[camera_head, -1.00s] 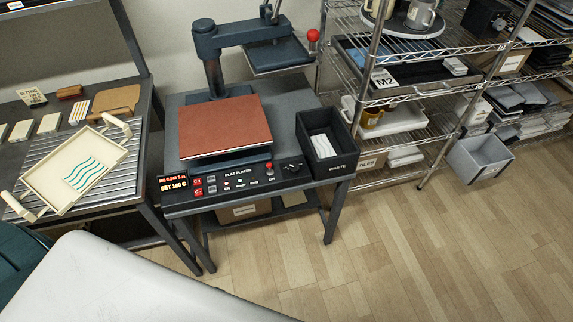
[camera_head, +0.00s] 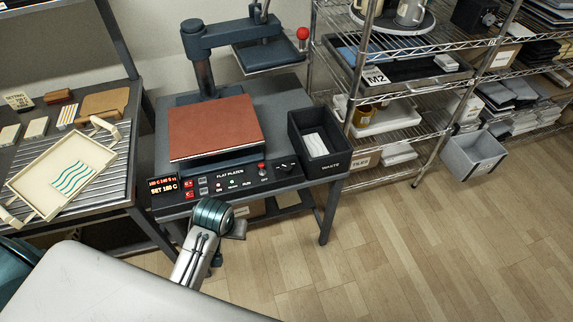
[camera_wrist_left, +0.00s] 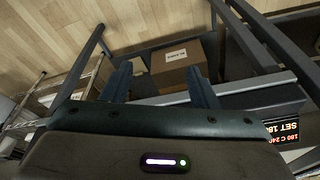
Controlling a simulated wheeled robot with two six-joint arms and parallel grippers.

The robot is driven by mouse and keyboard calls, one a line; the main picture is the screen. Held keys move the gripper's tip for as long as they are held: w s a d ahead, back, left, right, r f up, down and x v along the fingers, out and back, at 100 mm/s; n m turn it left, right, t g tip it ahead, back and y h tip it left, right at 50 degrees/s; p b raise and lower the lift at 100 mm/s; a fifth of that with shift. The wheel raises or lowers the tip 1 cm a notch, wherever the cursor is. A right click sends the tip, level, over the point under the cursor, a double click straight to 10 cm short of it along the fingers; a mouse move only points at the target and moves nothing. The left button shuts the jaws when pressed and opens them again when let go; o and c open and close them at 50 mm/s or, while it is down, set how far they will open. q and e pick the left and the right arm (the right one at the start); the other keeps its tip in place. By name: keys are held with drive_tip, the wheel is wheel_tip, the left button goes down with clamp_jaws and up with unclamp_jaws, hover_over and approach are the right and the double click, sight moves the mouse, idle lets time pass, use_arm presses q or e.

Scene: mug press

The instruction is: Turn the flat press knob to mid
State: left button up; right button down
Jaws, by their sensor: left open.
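The flat press (camera_head: 213,128) has a rust-red pad and a front control panel labelled FLAT PLATEN. A black knob (camera_head: 287,167) sits at the panel's right end; its exact setting is too small to read. A red-topped control (camera_head: 262,167) stands just left of it. The display (camera_head: 163,187) reads SET 180 C and also shows at the right of the left wrist view (camera_wrist_left: 285,128). My left gripper (camera_head: 238,229) is low in front of the panel, left of and apart from the knob. Its two fingers (camera_wrist_left: 160,75) are spread with nothing held. My right gripper is not in view.
A black waste bin (camera_head: 318,146) stands right of the knob, close to it. The press's upper plate (camera_head: 270,56) is swung to the right, off the pad. A cream tray (camera_head: 63,176) lies on the left table. A box (camera_wrist_left: 179,79) sits under the press stand.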

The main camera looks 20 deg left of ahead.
use_arm(q)
drive_tip(key=w+d+r+n+g, duration=0.1)
drive_tip(key=w+d+n, duration=0.1)
drive_tip(key=w, duration=0.6)
drive_tip(key=w+d+r+n, duration=0.1)
drive_tip(key=w+r+n, duration=0.1)
drive_tip(key=w, duration=0.6)
drive_tip(key=n+g, duration=0.1)
drive_tip(key=n, duration=0.2)
approach(287, 166)
drive_tip(key=shift+h, duration=0.4)
drive_tip(key=f, duration=0.6)
drive_tip(key=f+p, duration=0.1)
drive_tip(key=f, duration=0.2)
drive_tip(key=shift+w+a, duration=0.1)
drive_tip(key=shift+a, duration=0.25)
drive_tip(key=c, duration=1)
